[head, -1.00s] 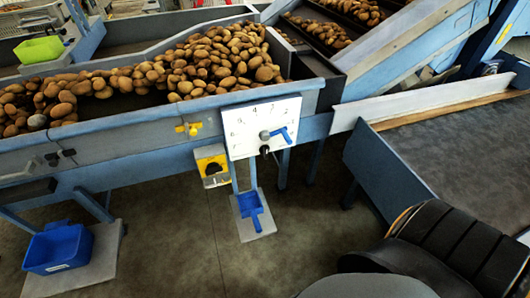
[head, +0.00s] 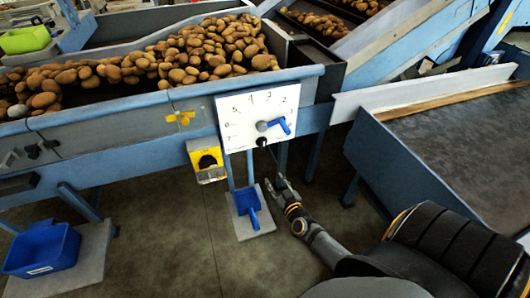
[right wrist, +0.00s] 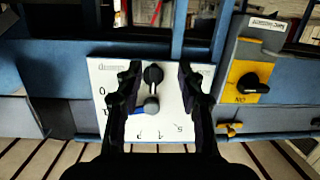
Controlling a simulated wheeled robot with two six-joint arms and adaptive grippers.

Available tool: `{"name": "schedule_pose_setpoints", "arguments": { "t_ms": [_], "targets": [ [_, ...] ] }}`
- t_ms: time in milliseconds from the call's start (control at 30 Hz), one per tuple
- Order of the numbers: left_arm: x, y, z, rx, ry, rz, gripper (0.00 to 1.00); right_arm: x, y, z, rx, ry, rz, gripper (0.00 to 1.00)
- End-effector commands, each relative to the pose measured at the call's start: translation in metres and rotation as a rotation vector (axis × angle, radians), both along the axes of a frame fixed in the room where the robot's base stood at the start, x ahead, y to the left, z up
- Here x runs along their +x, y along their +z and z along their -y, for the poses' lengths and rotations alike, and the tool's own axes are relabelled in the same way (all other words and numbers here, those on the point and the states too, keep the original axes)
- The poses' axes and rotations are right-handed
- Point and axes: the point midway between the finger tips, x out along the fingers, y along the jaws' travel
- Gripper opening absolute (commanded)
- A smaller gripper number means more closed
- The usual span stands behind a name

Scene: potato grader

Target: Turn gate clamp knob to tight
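A white dial plate (head: 284,104) with numbers is fixed to the blue machine's side. It carries a blue lever (head: 280,125) on a grey hub, pointing right, and a small black knob (head: 261,142) near its lower edge, which I take for the clamp knob. My right gripper (head: 281,182) is below and right of the plate, apart from it. In the right wrist view the gripper (right wrist: 160,72) is open and empty, its fingers on either side of the black knob (right wrist: 153,75) in the picture; the hub (right wrist: 151,105) shows beside it. My left gripper is out of view.
A yellow box with a black knob (head: 208,160) is left of the plate. A blue bin (head: 42,248) stands lower left. Potatoes (head: 190,52) fill the hopper. A blue-sided conveyor (head: 410,165) bounds the right.

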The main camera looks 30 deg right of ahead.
Motion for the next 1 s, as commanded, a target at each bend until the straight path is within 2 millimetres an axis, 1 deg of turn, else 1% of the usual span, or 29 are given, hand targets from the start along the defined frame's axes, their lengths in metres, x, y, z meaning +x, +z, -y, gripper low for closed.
{"name": "schedule_pose_setpoints", "arguments": {
  "t_ms": [33,100,133,200,333,433,567,700,800,900,1000],
  "targets": [
    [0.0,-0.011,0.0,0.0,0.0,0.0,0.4,0.009,0.026,0.002,0.002,-0.017,0.076,0.39],
    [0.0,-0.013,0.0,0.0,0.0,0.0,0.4,0.015,0.059,0.004,0.009,-0.039,0.146,0.39],
    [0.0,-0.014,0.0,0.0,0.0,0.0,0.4,0.017,0.068,0.004,0.01,-0.046,0.165,0.39],
    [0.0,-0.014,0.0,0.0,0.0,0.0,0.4,0.019,0.081,0.005,0.013,-0.056,0.188,0.39],
    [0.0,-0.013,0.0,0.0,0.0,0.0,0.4,0.02,0.085,0.006,0.015,-0.059,0.194,0.39],
    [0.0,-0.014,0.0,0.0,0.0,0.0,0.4,0.03,0.085,0.008,0.015,-0.059,0.196,0.39],
    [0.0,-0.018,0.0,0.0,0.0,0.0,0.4,0.055,0.084,0.014,0.016,-0.058,0.196,0.39],
    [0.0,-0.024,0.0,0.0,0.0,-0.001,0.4,0.085,0.082,0.021,0.015,-0.058,0.194,0.39],
    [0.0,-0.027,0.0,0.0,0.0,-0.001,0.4,0.102,0.082,0.025,0.017,-0.058,0.194,0.39],
    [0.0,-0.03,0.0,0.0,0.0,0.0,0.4,0.114,0.082,0.027,0.015,-0.057,0.193,0.39],
    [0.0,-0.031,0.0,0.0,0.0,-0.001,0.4,0.12,0.083,0.029,0.016,-0.057,0.192,0.39]
  ]
}}
